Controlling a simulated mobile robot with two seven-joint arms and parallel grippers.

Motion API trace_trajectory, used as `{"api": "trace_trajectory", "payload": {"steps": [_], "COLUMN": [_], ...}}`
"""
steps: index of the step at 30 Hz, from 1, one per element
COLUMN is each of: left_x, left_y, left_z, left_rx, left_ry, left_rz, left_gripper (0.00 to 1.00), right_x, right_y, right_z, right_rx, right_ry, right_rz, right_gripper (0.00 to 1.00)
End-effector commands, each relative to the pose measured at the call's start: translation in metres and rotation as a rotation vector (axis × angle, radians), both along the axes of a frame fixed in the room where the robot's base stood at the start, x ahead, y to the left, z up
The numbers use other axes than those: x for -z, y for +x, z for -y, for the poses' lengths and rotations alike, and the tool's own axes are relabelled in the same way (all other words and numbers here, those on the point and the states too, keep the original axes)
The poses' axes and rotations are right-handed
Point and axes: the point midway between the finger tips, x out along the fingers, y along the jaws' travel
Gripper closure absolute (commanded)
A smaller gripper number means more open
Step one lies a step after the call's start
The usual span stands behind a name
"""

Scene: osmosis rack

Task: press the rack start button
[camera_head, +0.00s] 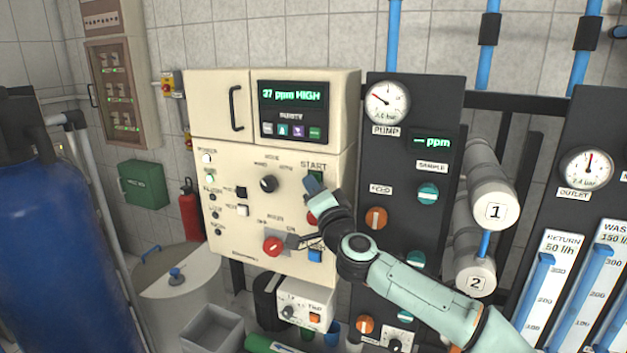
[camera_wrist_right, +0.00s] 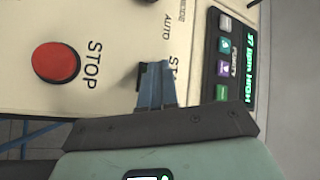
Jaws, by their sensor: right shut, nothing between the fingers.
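The rack's start button is a green square (camera_head: 317,176) below the word START on the cream control panel (camera_head: 232,165) in the head view. Its lower part is covered by my right gripper (camera_head: 310,185), whose closed blue fingertips are at the button's lower left. In the right wrist view the closed fingers (camera_wrist_right: 154,78) point at the START label, hiding part of the word and the button. I cannot tell whether the tips touch the button. The red stop button (camera_wrist_right: 56,62) is clear of the fingers in the wrist view. My left gripper is out of view.
The panel display (camera_head: 293,108) reads 37 ppm HIGH. A red rotary switch (camera_head: 273,246) and a blue button (camera_head: 315,255) sit low on the panel. A black gauge board (camera_head: 452,100) stands to the right. A blue tank (camera_head: 60,240) is at the left.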

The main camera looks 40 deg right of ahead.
Motion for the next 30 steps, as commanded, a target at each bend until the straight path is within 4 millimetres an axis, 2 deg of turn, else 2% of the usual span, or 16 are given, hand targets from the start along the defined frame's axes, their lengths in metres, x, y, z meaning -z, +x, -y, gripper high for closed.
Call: {"api": "trace_trajectory", "payload": {"steps": [7, 15, 26, 30], "left_x": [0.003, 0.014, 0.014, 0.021], "left_y": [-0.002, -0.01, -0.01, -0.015], "left_z": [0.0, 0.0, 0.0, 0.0], "left_rx": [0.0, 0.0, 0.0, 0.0], "left_ry": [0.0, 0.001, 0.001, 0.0], "left_rz": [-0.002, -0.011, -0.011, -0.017], "left_gripper": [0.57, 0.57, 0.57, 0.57], "right_x": [0.001, 0.002, 0.001, 0.002], "right_y": [-0.002, -0.008, -0.009, -0.014], "right_z": [-0.001, -0.013, -0.016, -0.026], "right_rx": [0.003, 0.002, 0.001, 0.001], "right_ry": [0.0, -0.001, 0.0, -0.001], "right_rz": [-0.001, -0.002, 0.0, -0.001], "right_gripper": [1.0, 1.0, 1.0, 1.0]}}
